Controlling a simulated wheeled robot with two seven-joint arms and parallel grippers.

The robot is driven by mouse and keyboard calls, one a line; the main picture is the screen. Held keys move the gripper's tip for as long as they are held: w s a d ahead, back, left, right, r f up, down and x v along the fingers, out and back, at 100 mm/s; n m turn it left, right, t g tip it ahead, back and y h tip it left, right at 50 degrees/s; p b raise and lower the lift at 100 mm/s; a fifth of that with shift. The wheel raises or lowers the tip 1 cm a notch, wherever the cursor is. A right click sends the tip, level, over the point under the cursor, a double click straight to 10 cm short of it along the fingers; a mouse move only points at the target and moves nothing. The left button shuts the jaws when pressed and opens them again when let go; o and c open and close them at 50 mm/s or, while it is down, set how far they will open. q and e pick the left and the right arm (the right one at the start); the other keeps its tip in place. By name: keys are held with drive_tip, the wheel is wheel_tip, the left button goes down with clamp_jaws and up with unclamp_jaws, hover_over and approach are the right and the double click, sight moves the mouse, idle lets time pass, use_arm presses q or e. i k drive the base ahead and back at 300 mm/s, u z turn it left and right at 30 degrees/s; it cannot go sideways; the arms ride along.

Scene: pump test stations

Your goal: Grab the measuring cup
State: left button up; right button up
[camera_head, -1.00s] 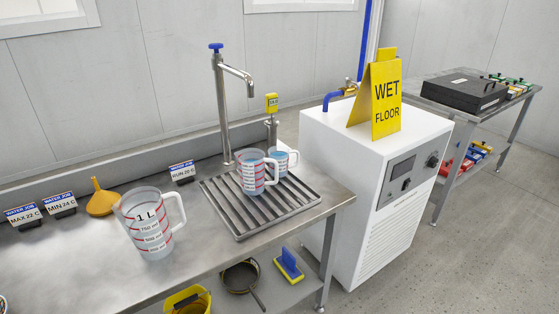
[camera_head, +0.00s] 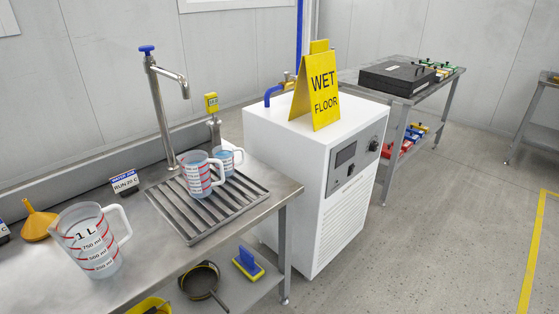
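A large clear measuring cup (camera_head: 88,243) marked 1 L, with red graduation lines and a handle on its right, stands upright on the steel bench (camera_head: 165,262) at the lower left. A smaller measuring cup (camera_head: 197,176) with bluish contents and red markings stands on the slatted drain grate (camera_head: 232,200). Another small cup (camera_head: 227,158) with blue contents stands just behind it, partly hidden. Neither of my grippers is in the picture.
A tap (camera_head: 160,110) rises behind the grate. An orange funnel (camera_head: 38,222) and a small sign (camera_head: 124,184) stand along the bench's back. A white machine (camera_head: 318,175) carrying a yellow wet-floor sign (camera_head: 316,95) stands right of the bench. Grey floor (camera_head: 440,230) is open at the right.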

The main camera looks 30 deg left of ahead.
sight(225, 153)
drive_tip(key=z, duration=1.3)
drive_tip(key=i, duration=1.65)
drive_tip(key=u, duration=2.95)
